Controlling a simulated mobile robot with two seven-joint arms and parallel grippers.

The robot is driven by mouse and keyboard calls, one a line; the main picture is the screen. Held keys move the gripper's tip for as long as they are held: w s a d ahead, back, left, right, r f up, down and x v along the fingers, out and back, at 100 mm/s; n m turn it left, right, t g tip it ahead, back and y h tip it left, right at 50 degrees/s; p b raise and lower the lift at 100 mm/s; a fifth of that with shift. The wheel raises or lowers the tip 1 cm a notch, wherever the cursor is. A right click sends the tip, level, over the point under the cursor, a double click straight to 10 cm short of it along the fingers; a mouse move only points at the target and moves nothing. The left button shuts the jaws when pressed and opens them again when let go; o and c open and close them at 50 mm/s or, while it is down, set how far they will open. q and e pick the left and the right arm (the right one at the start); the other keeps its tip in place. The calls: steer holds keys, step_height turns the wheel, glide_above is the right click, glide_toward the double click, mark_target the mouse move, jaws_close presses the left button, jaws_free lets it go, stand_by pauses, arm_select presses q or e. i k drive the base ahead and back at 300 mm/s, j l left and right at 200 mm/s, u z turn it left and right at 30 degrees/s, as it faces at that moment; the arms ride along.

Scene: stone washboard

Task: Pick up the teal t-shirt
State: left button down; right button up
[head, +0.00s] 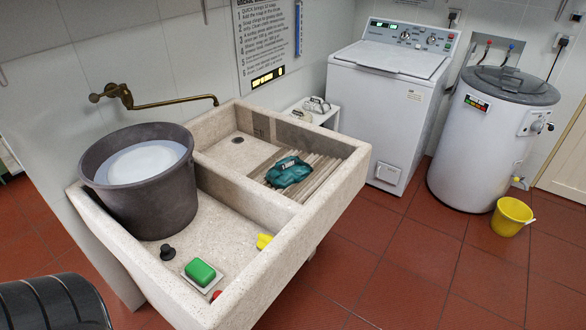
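The teal t-shirt (289,174) lies crumpled in a small heap on the ribbed washboard (325,172) in the right basin of the stone sink (238,205). A small dark and whitish patch shows on top of the shirt; I cannot tell if it is a print or a separate object. Neither of my grippers shows in the head view, and nothing is touching the shirt.
A dark bucket (150,200) with whitish contents stands in the left basin, near green soap (200,272), a black plug (167,252) and a yellow item (264,241). A brass tap (165,103) reaches over the sink.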

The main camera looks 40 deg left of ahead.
mark_target(291, 170)
steer(key=i+u, duration=0.1)
steer(key=u, duration=0.5)
steer(key=i+l+u, duration=0.35)
steer(key=l, duration=0.2)
steer(key=i+l+u, duration=0.3)
steer(key=l, duration=0.4)
steer(key=i+l, duration=0.1)
steer(key=l, duration=0.35)
steer(key=u, duration=0.05)
